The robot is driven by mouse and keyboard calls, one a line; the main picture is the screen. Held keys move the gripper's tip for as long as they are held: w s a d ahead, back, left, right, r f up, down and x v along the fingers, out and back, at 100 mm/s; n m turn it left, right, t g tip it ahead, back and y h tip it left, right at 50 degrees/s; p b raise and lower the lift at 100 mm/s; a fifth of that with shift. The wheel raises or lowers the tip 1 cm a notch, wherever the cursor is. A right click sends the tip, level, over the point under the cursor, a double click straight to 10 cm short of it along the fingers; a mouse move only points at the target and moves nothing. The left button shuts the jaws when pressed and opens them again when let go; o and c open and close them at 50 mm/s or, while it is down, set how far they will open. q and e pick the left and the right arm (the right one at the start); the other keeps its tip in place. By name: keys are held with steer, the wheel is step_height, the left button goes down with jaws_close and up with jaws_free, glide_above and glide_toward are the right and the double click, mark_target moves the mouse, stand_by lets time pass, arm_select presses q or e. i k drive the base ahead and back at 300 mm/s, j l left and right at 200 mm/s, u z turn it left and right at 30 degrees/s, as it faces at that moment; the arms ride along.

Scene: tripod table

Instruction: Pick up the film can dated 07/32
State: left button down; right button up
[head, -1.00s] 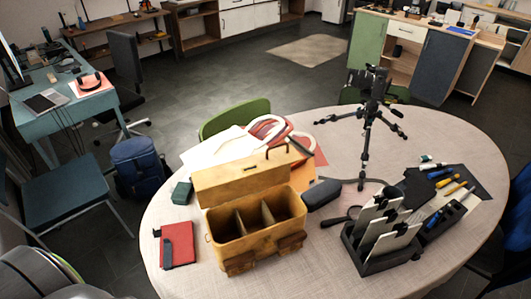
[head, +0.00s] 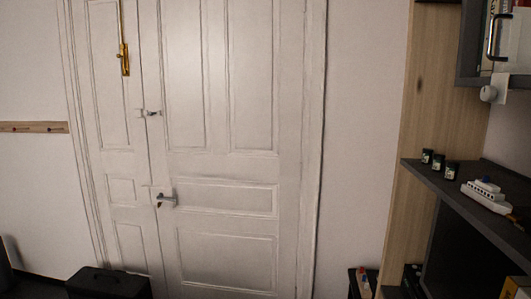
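Three small dark cans with pale and green labels stand upright in a row on a dark grey shelf (head: 465,188) at the right of the head view. They are the left can (head: 427,157), the middle can (head: 438,162) and the right can (head: 451,170). They look like film cans. Their labels are too small to read, so I cannot tell which one bears 07/32. Neither of my grippers is in view.
A white model ship (head: 487,196) stands on the shelf to the right of the cans. A wall cabinet (head: 497,42) hangs above. A closed white double door (head: 225,150) fills the middle. A black case (head: 108,284) stands at the lower left.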

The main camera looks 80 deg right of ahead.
mark_target(439, 159)
steer(key=i+l+z, duration=0.1)
steer(key=z, duration=0.35)
steer(key=i+l+z, duration=0.1)
steer(key=z, duration=0.4)
steer(key=i+z, duration=0.1)
steer(key=z, duration=0.35)
steer(key=i+z, duration=0.15)
steer(key=z, duration=0.35)
steer(key=k+z, duration=0.15)
steer(key=z, duration=0.3)
steer(key=k+l+z, duration=0.15)
steer(key=z, duration=0.35)
steer(key=k+l+z, duration=0.1)
steer(key=z, duration=0.35)
steer(key=l+z, duration=0.45)
steer(key=k+j, duration=0.05)
steer(key=j, duration=0.05)
